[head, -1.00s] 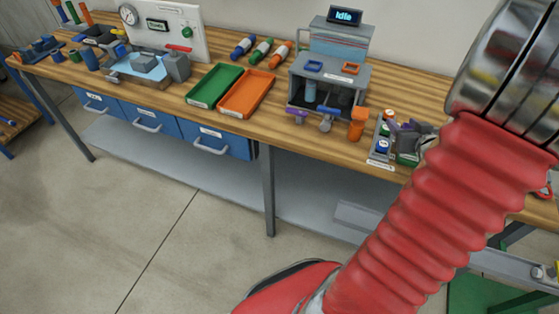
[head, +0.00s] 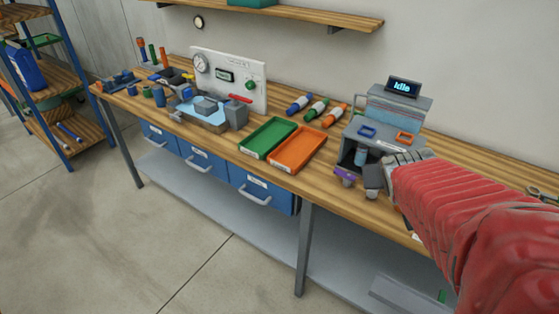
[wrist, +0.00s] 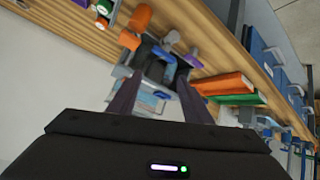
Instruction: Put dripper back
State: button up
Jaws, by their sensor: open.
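No part is clearly marked as the dripper, and I cannot tell which one it is. A grey test unit (head: 384,126) with a screen reading "Idle" stands on the bench. A purple part (head: 345,177) sits at its front, and a blue cylinder (head: 360,157) shows inside its opening. My gripper (wrist: 158,76) is open, its two dark fingers pointing at small parts by the unit. In the wrist view, an orange part (wrist: 130,40) lies just beyond the left fingertip, and dark grey and blue shapes show between and beyond the fingers. No part is clearly held.
A green tray (head: 268,137) and an orange tray (head: 297,150) lie left of the unit. Several coloured marker-like tubes (head: 316,110) lie behind them. A gauge panel (head: 229,80) and a water basin (head: 197,114) stand further left. My arm covers the bench right of the unit.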

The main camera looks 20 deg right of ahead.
jog(key=s+a+n+g+y, duration=0.1)
jog(key=s+a, duration=0.2)
jog(key=a, duration=0.4)
jog(key=s+a+r+n+y, duration=0.1)
jog(key=s+a, duration=0.3)
jog(key=a, duration=0.4)
jog(key=s+a+n+g+y, duration=0.1)
jog(key=s+a+y, duration=0.2)
jog(key=a, duration=0.5)
jog(key=shift+s+a+r+g, duration=0.2)
jog(key=shift+s+g, duration=0.1)
jog(key=shift+s, duration=0.3)
